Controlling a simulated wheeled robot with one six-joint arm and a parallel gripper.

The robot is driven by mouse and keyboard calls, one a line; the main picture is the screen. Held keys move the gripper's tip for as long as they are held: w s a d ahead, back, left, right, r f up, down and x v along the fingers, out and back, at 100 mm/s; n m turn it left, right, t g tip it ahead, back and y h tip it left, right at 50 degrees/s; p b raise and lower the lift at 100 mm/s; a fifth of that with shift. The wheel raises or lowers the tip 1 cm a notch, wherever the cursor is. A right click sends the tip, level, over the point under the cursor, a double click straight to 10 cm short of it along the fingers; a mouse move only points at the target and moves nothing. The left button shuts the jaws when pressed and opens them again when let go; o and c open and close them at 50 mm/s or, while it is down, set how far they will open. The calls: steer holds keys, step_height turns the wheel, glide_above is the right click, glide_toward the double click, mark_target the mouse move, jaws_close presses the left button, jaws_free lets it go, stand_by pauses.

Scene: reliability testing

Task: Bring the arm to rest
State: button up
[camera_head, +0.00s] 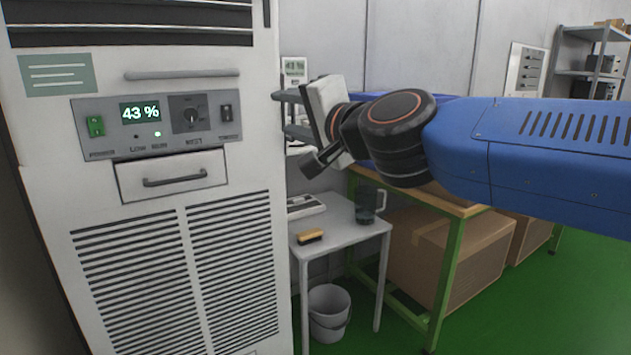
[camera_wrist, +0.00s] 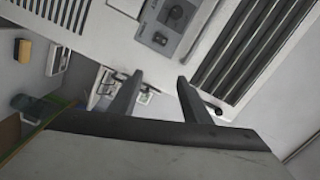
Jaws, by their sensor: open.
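My gripper (camera_head: 281,113) is at the end of my blue arm, which reaches in from the right in the head view. The gripper is held in the air beside the right edge of the white cabinet (camera_head: 255,150), above the small grey table. In the wrist view the two fingers of my gripper (camera_wrist: 160,76) are apart with nothing between them. The cabinet's control panel (camera_wrist: 172,22) shows tilted beyond them. I cannot tell how far the fingers are from the cabinet.
The small table (camera_head: 345,232) bears a yellow brush (camera_head: 310,237) and a jug (camera_head: 366,206). A bucket (camera_head: 328,312) stands below. A green-framed workbench (camera_head: 446,270) and cardboard boxes (camera_head: 410,245) are under my arm. Green floor (camera_head: 575,290) is clear at right.

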steer(key=s+d+f+n+g+h, duration=0.2)
steer(key=s+d+f, duration=0.4)
steer(key=d+f, duration=0.5)
steer(key=s+d+f+n+g+h, duration=0.2)
steer(key=s+d+f+g+h, duration=0.2)
steer(key=s+d+f, duration=0.3)
steer(key=s+d+f+n+g+h, duration=0.3)
steer(key=s+d+f, duration=0.4)
steer(key=d+f, duration=0.8)
step_height(320, 180, down, 6)
steer(key=shift+s+d+f+g+h, duration=0.1)
steer(key=shift+s+d+g+h, duration=0.15)
steer(key=shift+g+h, duration=0.35)
